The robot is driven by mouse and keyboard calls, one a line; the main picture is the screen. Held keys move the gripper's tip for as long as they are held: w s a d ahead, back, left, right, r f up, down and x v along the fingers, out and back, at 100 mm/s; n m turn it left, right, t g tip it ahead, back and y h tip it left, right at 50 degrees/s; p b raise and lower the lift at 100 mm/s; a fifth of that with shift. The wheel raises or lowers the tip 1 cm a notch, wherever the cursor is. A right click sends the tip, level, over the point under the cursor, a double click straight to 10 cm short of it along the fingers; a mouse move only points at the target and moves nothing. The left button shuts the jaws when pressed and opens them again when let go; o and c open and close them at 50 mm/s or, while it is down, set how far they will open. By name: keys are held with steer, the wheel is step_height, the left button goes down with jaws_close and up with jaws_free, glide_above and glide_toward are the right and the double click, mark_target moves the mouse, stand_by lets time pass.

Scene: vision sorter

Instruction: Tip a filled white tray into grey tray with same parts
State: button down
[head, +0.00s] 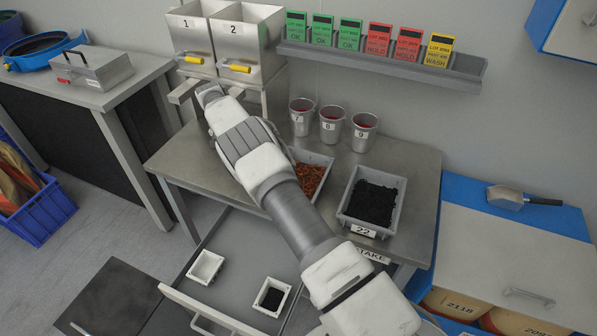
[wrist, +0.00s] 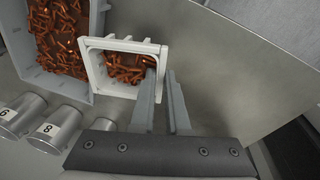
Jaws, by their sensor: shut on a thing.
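The white tray holds copper-orange parts. It is beside a larger grey tray (wrist: 85,92) holding the same-looking parts, and overlaps its edge in this view. In the head view this grey tray (head: 328,160) is partly hidden behind my arm; my fingers and the held tray are hidden there. A second grey tray (head: 398,215), labelled 22, holds black parts.
In the open drawer (head: 240,240) stand a white tray (head: 206,266) that looks empty and a white tray (head: 285,288) with black parts. Metal cups (head: 331,124) stand behind the grey trays. Two numbered hoppers (head: 240,45) stand at the back left.

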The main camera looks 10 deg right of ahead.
steer(key=shift+s+d+r+p, duration=0.1)
steer(key=shift+d+r+p, duration=0.2)
steer(key=shift+r+p, duration=0.7)
steer(key=r+p, duration=0.1)
steer(key=d+y+p, duration=0.1)
steer(key=p, duration=0.1)
steer(key=shift+s+d+r+t+y, duration=0.2)
steer(key=shift+s+r+t+y, duration=0.1)
steer(key=shift+r, duration=0.1)
steer(key=shift+s+d+r+t+y+p, duration=0.15)
steer(key=shift+d+r+t+y+p, duration=0.15)
steer(key=shift+d+y, duration=0.2)
steer(key=shift+s+d+r+t+y+p, duration=0.1)
steer(key=shift+s+d+r+y+p, duration=0.1)
steer(key=shift+d+y+p, duration=0.3)
steer(key=shift+s+d+f+y+b, duration=0.15)
steer(key=shift+d+y+b, duration=0.15)
steer(key=shift+d+b, duration=0.15)
steer(key=shift+s+d+f+y+b, duration=0.1)
steer(key=shift+d+y+b, duration=0.2)
steer(key=shift+d, duration=0.25)
steer(key=shift+s+d+r+t+y+b, duration=0.25)
steer(key=shift+d+t+y+b, duration=0.15)
steer(key=shift+d+y, duration=0.15)
steer(key=shift+s+d+r+m+b, duration=0.1)
steer(key=shift+d+r+m+b, duration=0.05)
steer(key=shift+d+m+b, duration=0.2)
steer(key=shift+d+r+y, duration=0.1)
steer(key=shift+d+y, duration=0.05)
steer(key=shift+y, duration=0.2)
